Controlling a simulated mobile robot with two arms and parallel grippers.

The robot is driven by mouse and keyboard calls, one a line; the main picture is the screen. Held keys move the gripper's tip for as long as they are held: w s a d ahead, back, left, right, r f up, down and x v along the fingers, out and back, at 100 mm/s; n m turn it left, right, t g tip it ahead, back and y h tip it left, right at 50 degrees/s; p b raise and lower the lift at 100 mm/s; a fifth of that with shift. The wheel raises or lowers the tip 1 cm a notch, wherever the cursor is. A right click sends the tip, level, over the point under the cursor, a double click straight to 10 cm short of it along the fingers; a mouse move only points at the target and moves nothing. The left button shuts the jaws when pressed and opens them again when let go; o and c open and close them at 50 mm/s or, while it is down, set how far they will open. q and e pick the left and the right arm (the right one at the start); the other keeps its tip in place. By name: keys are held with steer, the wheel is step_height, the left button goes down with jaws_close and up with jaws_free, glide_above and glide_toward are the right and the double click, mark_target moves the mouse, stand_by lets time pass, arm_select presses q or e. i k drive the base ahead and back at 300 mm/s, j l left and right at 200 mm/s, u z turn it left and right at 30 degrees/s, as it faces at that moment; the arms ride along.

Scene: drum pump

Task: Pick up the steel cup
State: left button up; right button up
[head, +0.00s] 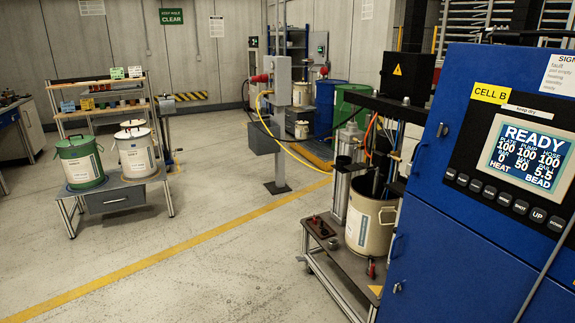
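I cannot clearly make out a steel cup. A small grey metallic piece (333,243) sits on the low cart (345,264) in front of the pump, but it is too small to tell whether it is the cup. A dark cup-shaped part (343,161) shows higher up beside the pump column; its material is unclear. Neither of my grippers is in the head view.
A cream drum (371,222) stands on the cart under the pump frame. A blue cabinet (455,245) with a READY screen (527,155) fills the right side.

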mark_target(333, 243)
steer(key=i, duration=2.25)
